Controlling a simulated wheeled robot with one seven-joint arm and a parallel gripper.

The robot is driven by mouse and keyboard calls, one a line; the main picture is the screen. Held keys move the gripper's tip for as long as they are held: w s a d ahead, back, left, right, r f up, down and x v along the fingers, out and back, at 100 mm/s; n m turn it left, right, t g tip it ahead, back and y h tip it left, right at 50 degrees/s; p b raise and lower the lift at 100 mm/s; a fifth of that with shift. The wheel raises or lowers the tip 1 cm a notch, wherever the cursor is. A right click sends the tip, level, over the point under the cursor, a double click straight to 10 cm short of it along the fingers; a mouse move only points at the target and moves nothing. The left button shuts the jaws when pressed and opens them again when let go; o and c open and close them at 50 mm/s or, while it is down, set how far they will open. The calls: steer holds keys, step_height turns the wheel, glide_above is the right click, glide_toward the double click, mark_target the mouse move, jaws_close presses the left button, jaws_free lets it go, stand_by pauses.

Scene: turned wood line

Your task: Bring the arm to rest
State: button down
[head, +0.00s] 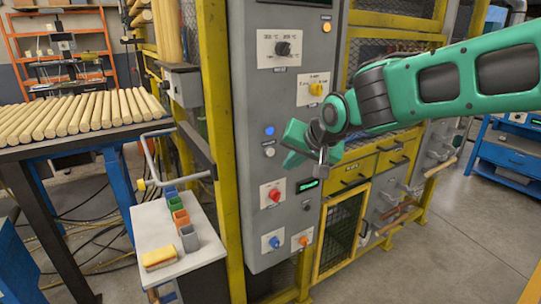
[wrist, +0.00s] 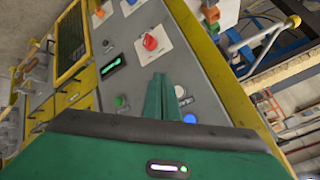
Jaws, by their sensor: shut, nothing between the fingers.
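My green arm reaches in from the right in the head view. My gripper (head: 320,174) hangs in front of the grey control panel (head: 247,215), at the height between the white button (head: 269,151) and the red knob (head: 274,195). Its fingers are together and hold nothing. In the wrist view the green fingers of my gripper (wrist: 163,80) point toward the panel, near the red knob (wrist: 150,42). I cannot tell whether the fingertips touch the panel; they look apart from it.
The panel also carries a black knob (head: 282,48), a yellow knob (head: 316,89), a blue knob (head: 274,242) and an orange knob (head: 304,241). A yellow frame post (head: 217,110) stands left, beside a small table (head: 197,262) with colored bins. Open floor (head: 455,225) lies right.

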steer(key=s+d+f+m+g+h, duration=0.15)
steer(key=s+d, duration=0.25)
steer(key=d, duration=0.8)
steer(key=s+d+f+m+g+h, duration=0.1)
steer(key=s+d+f+h, duration=0.3)
steer(key=d, duration=0.9)
steer(key=s+d+f+g, duration=0.1)
steer(key=s+d, duration=0.3)
steer(key=s, duration=0.4)
steer(key=s+d+f+m+g+y, duration=0.1)
steer(key=s+d+f+g, duration=0.1)
steer(key=s+d, duration=0.3)
steer(key=s+d+f+m+g, duration=0.1)
steer(key=s+d, duration=0.3)
steer(key=s, duration=0.9)
steer(key=shift+s+d+f+g, duration=0.15)
steer(key=shift+s+f+g, duration=0.05)
steer(key=shift+f+g, duration=0.55)
steer(key=shift+y, duration=0.25)
steer(key=shift+w+f, duration=0.25)
steer(key=shift+w, duration=0.4)
